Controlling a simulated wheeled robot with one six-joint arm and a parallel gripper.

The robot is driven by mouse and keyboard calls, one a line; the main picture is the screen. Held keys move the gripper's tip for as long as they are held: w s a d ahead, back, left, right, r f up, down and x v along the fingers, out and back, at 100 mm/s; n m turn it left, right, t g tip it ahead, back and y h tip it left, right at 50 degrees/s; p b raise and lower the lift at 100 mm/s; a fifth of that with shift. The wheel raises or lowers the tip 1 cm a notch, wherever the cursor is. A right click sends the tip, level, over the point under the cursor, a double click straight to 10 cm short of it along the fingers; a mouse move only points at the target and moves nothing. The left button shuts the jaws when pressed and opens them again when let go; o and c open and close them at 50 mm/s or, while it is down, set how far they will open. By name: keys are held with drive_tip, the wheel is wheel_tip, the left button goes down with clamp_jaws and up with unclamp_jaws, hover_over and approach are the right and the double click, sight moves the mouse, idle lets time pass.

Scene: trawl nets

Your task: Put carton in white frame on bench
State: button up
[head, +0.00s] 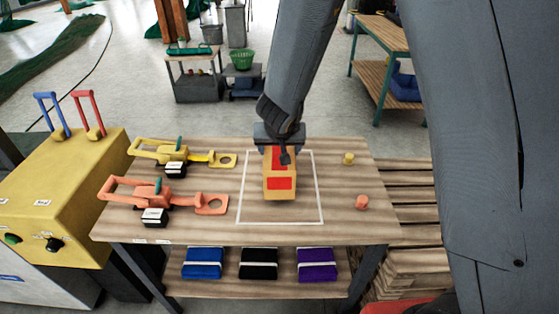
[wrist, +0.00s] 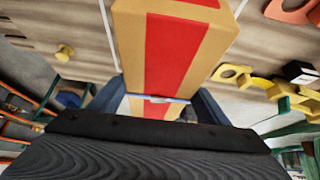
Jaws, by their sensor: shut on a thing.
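The carton (head: 279,190) is orange-tan with red panels. In the head view it is over the white frame (head: 242,207) marked on the wooden bench (head: 345,205), within the outline as seen from here. My gripper (head: 281,146) is shut on the far end of the carton. In the wrist view the carton (wrist: 172,45) fills the upper middle, with a dark finger of my gripper (wrist: 153,101) on each side of it. I cannot tell whether the carton's underside touches the bench.
Yellow and orange hand tools (head: 172,156) lie left of the frame. A small yellow piece (head: 348,158) and an orange piece (head: 361,202) lie to its right. Blue, black and purple bundles (head: 259,263) sit on the shelf below. A yellow control box (head: 60,190) stands at left.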

drive_tip(key=shift+f+b, duration=0.7)
drive_tip(key=shift+f, duration=0.85)
drive_tip(key=shift+f, duration=0.15)
drive_tip(key=o, duration=1.7)
drive_tip(key=shift+c, duration=0.2)
